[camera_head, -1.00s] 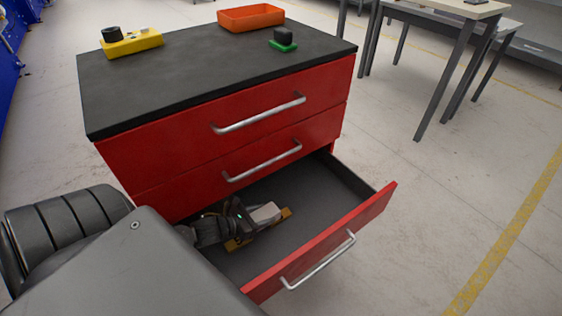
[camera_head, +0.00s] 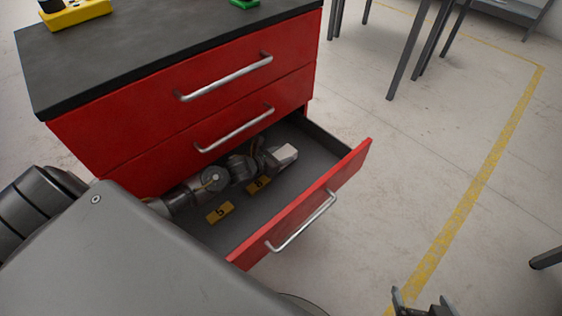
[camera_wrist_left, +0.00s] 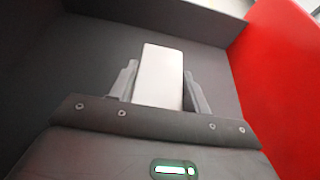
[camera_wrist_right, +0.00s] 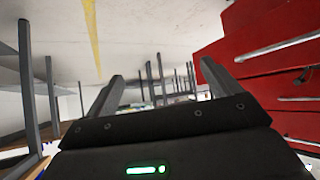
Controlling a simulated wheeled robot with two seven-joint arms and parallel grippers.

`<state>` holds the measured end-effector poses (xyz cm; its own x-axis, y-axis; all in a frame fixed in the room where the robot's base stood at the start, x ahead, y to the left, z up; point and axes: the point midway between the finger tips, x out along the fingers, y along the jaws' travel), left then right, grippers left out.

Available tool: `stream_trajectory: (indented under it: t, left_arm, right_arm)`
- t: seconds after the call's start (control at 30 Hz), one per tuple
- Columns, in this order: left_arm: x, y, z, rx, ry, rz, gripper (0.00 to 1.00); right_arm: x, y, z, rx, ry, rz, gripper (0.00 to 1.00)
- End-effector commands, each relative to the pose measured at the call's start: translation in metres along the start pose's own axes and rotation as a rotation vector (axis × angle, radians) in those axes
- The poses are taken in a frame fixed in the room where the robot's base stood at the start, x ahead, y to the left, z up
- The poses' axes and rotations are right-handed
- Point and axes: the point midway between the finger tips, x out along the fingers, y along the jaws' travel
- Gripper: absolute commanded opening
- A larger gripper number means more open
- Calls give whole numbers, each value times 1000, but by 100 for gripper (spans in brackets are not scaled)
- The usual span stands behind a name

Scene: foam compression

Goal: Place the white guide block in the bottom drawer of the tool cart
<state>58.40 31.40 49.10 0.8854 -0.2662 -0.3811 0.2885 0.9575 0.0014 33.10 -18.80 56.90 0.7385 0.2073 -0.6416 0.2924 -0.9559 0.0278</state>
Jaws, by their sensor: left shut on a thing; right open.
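The white guide block (camera_head: 285,153) is in my left gripper (camera_head: 268,156), inside the open bottom drawer (camera_head: 283,213) of the red tool cart (camera_head: 190,120). In the left wrist view the white block (camera_wrist_left: 160,76) sits between the two fingers of my left gripper (camera_wrist_left: 158,92), which is shut on it. Whether the block touches the drawer floor cannot be told. My right gripper (camera_head: 421,303) is at the bottom right of the head view, outside the cart. In the right wrist view my right gripper (camera_wrist_right: 160,95) is open and empty.
Yellow number labels (camera_head: 220,212) lie on the drawer floor, one near my left gripper. The two upper drawers are shut, with metal handles (camera_head: 226,77). A yellow holder (camera_head: 78,14) and a green piece (camera_head: 244,3) are on the cart top. Open floor lies to the right.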

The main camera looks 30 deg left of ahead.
Motion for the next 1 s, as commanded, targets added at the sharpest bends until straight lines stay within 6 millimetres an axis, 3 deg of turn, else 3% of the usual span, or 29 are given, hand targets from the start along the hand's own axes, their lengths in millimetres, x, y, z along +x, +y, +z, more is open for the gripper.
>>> stream_trajectory:
  t: [0.2,0.73,0.77,0.9,1.0]
  left_arm:
    - [10,0,-27,-4,1,0,18]
    - [12,0,-30,-1,0,0,18]
    - [12,0,-31,-1,1,0,48]
    - [12,0,-31,-1,1,0,67]
    - [12,0,-31,-1,1,0,69]
  right_arm:
    - [4,-13,-26,-22,158,-32,89]
    - [3,-17,-36,-28,214,-43,89]
    - [3,-17,-37,-28,219,-44,89]
    - [3,-17,-37,-28,220,-44,89]
    - [3,-17,-37,-28,219,-44,89]
